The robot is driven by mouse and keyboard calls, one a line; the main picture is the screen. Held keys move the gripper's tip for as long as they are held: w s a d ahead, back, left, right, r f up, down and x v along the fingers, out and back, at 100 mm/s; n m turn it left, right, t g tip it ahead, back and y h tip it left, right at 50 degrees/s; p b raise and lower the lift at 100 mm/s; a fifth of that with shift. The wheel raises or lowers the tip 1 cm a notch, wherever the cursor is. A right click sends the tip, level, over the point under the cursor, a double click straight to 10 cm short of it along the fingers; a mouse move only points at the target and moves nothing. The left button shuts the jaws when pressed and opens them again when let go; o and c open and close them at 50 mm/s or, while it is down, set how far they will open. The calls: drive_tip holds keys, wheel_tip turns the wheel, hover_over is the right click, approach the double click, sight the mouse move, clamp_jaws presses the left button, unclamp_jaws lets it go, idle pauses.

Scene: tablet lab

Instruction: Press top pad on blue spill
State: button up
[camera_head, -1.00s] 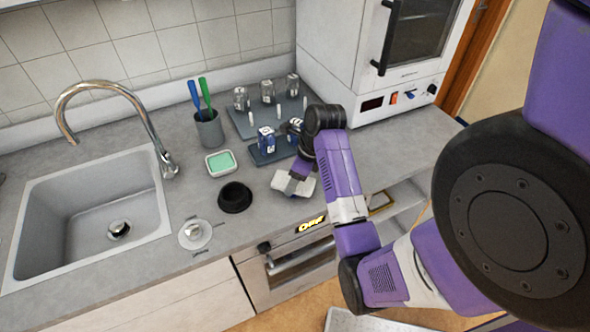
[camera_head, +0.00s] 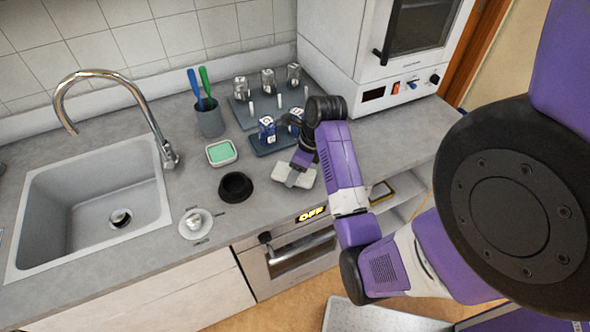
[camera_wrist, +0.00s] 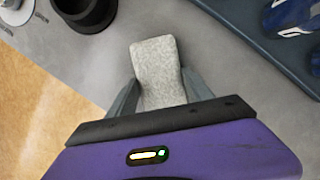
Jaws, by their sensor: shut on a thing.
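A pale grey-white, speckled pad (camera_wrist: 157,72) is held between the two fingers of my gripper (camera_wrist: 160,92) in the wrist view. In the head view the pad (camera_head: 304,180) is at the counter's front, right of the black round dish, with my gripper (camera_head: 291,178) over it. The gripper is shut on the pad's sides. I cannot tell whether the pad touches the counter. No blue spill shows in either view; the surface under the pad and gripper is hidden.
The black dish (camera_head: 235,187) is left of the pad; a dark tray (camera_head: 268,148) with blue-labelled containers is behind. A white dish with a green inside (camera_head: 221,152), a cup (camera_head: 210,120) and a sink (camera_head: 90,215) lie further left. The counter's front edge is close.

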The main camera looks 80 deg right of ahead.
drive_tip(key=shift+f, duration=0.6)
idle(1.4)
drive_tip(key=shift+r, duration=0.1)
drive_tip(key=shift+d+r, duration=0.1)
drive_tip(key=shift+r, duration=3.4)
drive_tip(key=shift+d, duration=0.1)
